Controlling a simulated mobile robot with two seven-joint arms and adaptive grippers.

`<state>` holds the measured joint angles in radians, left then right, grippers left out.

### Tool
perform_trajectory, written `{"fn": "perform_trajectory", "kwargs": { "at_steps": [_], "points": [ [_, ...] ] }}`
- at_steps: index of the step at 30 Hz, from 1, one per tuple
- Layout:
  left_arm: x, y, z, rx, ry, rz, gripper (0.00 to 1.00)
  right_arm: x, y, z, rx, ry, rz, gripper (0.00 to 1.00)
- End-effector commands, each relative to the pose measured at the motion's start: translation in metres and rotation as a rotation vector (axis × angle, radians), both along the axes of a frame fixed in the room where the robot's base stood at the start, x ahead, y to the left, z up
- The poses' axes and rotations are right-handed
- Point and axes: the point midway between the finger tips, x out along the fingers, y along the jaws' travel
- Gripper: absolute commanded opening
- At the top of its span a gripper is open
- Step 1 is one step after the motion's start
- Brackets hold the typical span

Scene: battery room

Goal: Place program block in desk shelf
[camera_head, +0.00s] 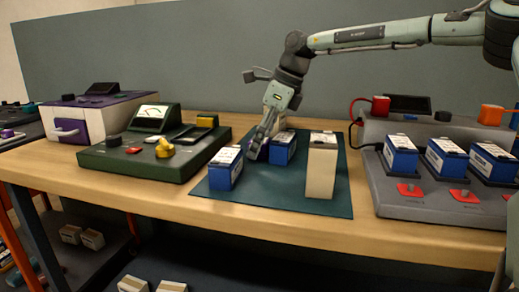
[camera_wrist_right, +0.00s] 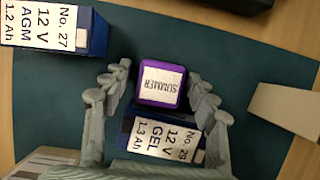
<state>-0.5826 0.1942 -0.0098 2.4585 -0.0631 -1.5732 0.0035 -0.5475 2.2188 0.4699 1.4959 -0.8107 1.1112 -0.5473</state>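The program block (camera_wrist_right: 160,82), purple with a white label reading "SUMMER", shows in the right wrist view on the dark green mat (camera_wrist_right: 225,35). My right gripper (camera_wrist_right: 159,80) is open, with one finger on each side of the block and a gap at both sides. In the head view the right gripper (camera_head: 258,146) points down at the mat among batteries, and largely hides the block. A dark shelf (camera_head: 112,262) lies under the wooden desk (camera_head: 270,212), carrying several small boxes. My left gripper is not in view.
Blue batteries stand on the mat, at front left (camera_head: 226,170) and behind the gripper (camera_head: 284,150). A tall beige box (camera_head: 321,165) stands at right. A green meter console (camera_head: 150,150) and purple-white box (camera_head: 90,120) are left; a grey charger (camera_head: 400,205) is right.

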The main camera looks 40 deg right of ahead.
Motion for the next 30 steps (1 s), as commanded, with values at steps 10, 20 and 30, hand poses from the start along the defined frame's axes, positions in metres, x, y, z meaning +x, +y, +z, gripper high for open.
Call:
{"fn": "perform_trajectory", "kwargs": {
  "at_steps": [10, 20, 30],
  "points": [
    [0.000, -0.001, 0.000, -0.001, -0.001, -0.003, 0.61, 0.000, 0.000, 0.000, 0.000, 0.000, 0.000, 0.11],
    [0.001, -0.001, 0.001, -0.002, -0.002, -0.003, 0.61, 0.001, 0.000, 0.010, 0.000, -0.004, -0.001, 0.06],
    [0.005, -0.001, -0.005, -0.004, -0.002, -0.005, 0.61, 0.001, 0.000, 0.075, -0.002, -0.003, -0.002, 0.06]
  ]
}}
